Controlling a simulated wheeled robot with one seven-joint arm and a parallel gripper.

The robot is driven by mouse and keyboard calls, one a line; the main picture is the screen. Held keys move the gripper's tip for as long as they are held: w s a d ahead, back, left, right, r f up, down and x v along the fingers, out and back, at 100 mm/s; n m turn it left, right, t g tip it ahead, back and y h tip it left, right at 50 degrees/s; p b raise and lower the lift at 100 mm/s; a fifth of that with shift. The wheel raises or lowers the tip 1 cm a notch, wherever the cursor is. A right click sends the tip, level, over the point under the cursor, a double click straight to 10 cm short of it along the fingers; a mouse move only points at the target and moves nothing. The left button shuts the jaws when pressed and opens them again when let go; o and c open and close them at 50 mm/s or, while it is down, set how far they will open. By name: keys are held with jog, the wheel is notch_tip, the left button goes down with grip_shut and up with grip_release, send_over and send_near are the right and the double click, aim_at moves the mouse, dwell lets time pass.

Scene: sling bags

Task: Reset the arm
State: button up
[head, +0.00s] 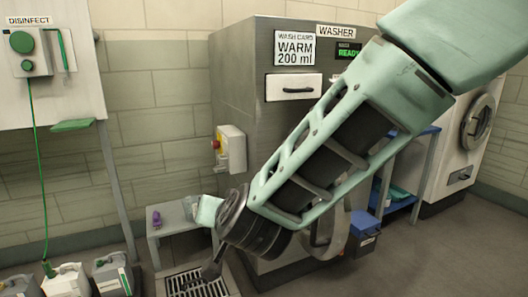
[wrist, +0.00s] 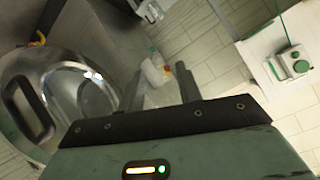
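My pale green arm reaches down across the head view from the upper right. My gripper (head: 211,270) shows there as a small dark shape, low in front of the washer and over the floor grate. In the wrist view my gripper (wrist: 160,86) has two dark fingers standing apart, with nothing held between them. The grey washer (head: 240,95) stands behind the arm, with a wash card reading "WARM 200 ml" and a "READY" display. Its round door (wrist: 85,88) fills the left of the wrist view, beside the gripper. My arm partly hides the door in the head view.
A floor grate (head: 197,284) lies low in the centre. A small bench (head: 172,226) holds a purple item (head: 156,218). Several canisters (head: 66,281) stand at lower left, under the disinfect panel (head: 28,53). A blue bin (head: 364,235) and white machine (head: 460,150) are at right.

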jog(key=s+d+f+n+g+h, duration=0.2)
jog(key=s+d+n+g, duration=0.25)
jog(key=s+d, duration=0.7)
jog(key=s+d+f+n+g+h, duration=0.1)
jog(key=s+d+n+g+h, duration=0.15)
jog(key=s+d+g, duration=0.6)
jog(key=s+d+r+t+p, duration=0.1)
jog(key=s+r+p, duration=0.1)
jog(key=r+p, duration=0.6)
jog(key=s+d+r+t+p, duration=0.1)
jog(key=s+r+p, duration=0.1)
jog(key=r+p, duration=0.6)
jog(key=shift+s+d+r+n+p, duration=0.35)
jog(key=shift+d+n+p, duration=0.05)
jog(key=shift+p, duration=0.15)
